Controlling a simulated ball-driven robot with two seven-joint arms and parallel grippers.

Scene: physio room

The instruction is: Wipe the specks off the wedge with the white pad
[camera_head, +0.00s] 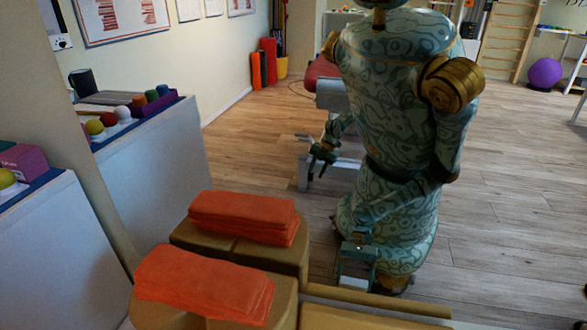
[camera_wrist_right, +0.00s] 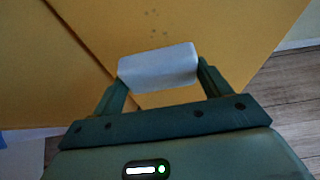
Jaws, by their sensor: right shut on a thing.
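In the right wrist view, my right gripper (camera_wrist_right: 158,72) is shut on the white pad (camera_wrist_right: 158,67), a small pale block held crosswise between its fingers. The yellow wedge (camera_wrist_right: 215,28) fills the upper part of that view, behind the pad. Several small dark specks (camera_wrist_right: 154,33) show on its face, just beyond the pad. I cannot tell whether the pad touches the wedge. In the head view, a patterned teal robot appears, seemingly my own reflection in a mirror. A gripper (camera_head: 321,157), seemingly my left one, hangs there at left, too small to judge.
Folded orange towels (camera_head: 205,284) lie on a tan block (camera_head: 150,312) at front left; a matching stack looks reflected. A white shelf unit (camera_head: 45,240) stands at left with a yellow ball (camera_head: 6,178) and a purple box (camera_head: 22,162). Wooden floor (camera_head: 510,215) shows at right.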

